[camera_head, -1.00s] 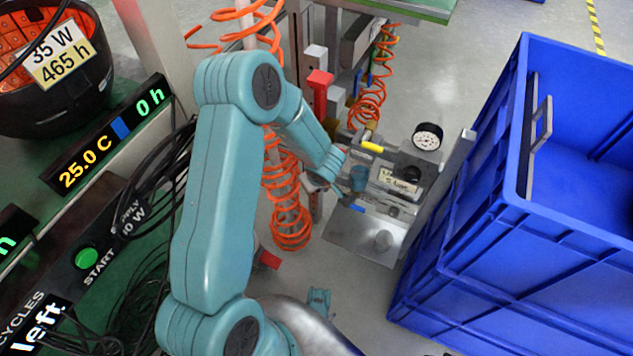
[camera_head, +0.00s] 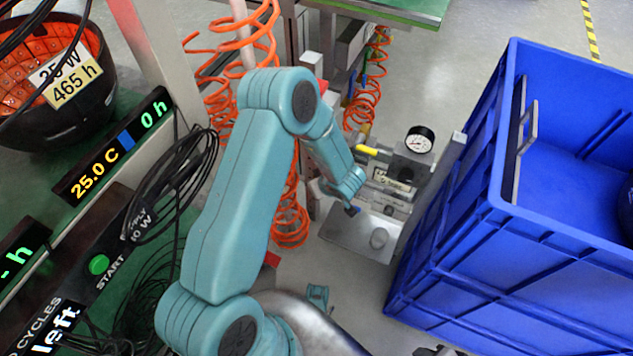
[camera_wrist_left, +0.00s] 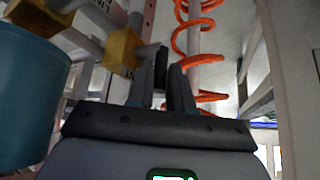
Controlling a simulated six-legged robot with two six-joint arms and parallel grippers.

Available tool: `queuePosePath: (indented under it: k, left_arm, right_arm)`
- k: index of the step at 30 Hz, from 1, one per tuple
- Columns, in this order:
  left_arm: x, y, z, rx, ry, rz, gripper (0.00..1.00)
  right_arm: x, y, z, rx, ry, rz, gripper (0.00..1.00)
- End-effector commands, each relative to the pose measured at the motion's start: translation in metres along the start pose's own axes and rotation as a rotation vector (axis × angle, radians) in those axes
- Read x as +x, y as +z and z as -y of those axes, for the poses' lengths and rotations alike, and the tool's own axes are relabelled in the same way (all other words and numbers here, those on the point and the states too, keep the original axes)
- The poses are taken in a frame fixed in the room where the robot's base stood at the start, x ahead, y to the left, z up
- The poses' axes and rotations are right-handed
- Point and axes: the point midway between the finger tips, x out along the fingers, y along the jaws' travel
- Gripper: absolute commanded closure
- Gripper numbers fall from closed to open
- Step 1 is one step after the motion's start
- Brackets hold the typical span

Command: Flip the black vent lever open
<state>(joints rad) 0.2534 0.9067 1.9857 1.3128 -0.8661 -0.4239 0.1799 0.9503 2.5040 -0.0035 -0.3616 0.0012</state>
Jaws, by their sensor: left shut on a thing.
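My left arm reaches to the fixture with the gauge in the head view, and my left gripper (camera_head: 352,208) is low at its left side, small and partly hidden by the wrist. In the left wrist view the two grey fingers (camera_wrist_left: 163,82) are close together around a dark upright piece, which looks like the black vent lever (camera_wrist_left: 160,58). It stands just right of a brass-coloured block (camera_wrist_left: 122,50) with a grey stem. I cannot make out the lever in the head view. My right gripper is not in view.
A round gauge (camera_head: 420,139) tops the fixture, above a metal plate (camera_head: 345,233). A large blue crate (camera_head: 450,235) stands close on the right. Orange coiled hoses (camera_head: 290,225) hang behind my arm. A green bench with displays and black cables (camera_head: 190,165) is at left.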

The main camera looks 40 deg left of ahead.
Motion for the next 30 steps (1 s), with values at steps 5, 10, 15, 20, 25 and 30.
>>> queuePosePath:
  k: [5, 10, 15, 20, 25, 30]
  left_arm:
    - [0.0, 0.001, 0.0, 0.001, 0.0, 0.002, 0.74]
    - [-0.002, 0.0, 0.0, 0.001, 0.001, 0.002, 0.74]
    - [-0.025, -0.002, -0.001, 0.003, 0.003, 0.001, 0.74]
    - [-0.068, -0.004, -0.001, 0.004, 0.005, 0.001, 0.74]
    - [-0.113, -0.003, -0.001, 0.004, 0.004, 0.001, 0.74]
    - [-0.146, -0.002, 0.0, 0.003, 0.003, 0.002, 0.74]
  right_arm:
    - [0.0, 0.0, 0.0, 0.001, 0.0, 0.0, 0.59]
    - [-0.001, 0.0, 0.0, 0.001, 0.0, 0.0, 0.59]
    - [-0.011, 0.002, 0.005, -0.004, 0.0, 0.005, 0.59]
    - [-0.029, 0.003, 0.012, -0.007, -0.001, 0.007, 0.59]
    - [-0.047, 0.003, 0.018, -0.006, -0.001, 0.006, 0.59]
    - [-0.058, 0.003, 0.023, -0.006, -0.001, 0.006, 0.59]
